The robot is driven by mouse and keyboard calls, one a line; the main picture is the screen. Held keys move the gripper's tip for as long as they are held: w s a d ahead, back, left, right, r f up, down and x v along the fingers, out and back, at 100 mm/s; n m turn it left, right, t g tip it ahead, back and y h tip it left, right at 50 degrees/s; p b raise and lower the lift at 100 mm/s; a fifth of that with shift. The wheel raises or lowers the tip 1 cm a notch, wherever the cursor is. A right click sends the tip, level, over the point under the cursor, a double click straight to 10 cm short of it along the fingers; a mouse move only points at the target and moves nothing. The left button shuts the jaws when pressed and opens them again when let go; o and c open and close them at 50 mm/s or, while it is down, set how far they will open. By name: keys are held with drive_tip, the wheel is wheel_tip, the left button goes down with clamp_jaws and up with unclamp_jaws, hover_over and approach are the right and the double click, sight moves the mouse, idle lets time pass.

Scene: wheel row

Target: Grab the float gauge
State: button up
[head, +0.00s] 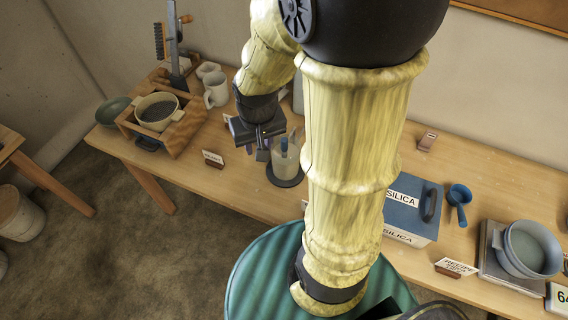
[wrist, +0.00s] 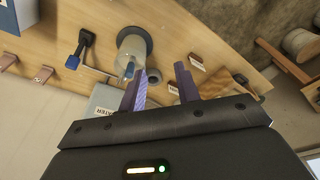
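A translucent jar (head: 286,163) stands on a dark round base on the workbench, just right of my gripper (head: 264,150) in the head view. A slim blue piece (head: 284,145) shows upright in its mouth, probably the float gauge; its lower part is hard to make out. In the wrist view the jar (wrist: 134,47) is upper left of my gripper (wrist: 161,70), with the blue piece (wrist: 130,70) beside the left finger. The two purple fingers are apart, with nothing between them. I cannot tell whether a finger touches the blue piece.
A small card (head: 212,158) stands left of the jar. A mug (head: 216,90) and a wooden frame (head: 187,135) holding a bowl are farther left. A blue SILICA box (head: 411,210), blue scoop (head: 459,196) and bowl (head: 530,250) stand right. A WATER-labelled container (wrist: 103,104) lies near the fingers.

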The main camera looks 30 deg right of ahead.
drive_tip(key=w+d+f+m+g, duration=0.1)
drive_tip(key=w+d+f+m, duration=0.1)
drive_tip(key=w+d+m, duration=0.35)
drive_tip(key=m+g, duration=0.1)
hover_over(284, 154)
drive_tip(key=w, duration=0.1)
drive_tip(key=shift+w+d+f, duration=0.1)
drive_tip(key=shift+d+f, duration=0.15)
drive_tip(key=shift+f, duration=0.15)
drive_tip(key=shift+f, duration=0.1)
wheel_tip(284, 154, down, 12)
drive_tip(key=p, duration=0.2)
drive_tip(key=shift+p, duration=0.4)
drive_tip(key=shift+f, duration=0.15)
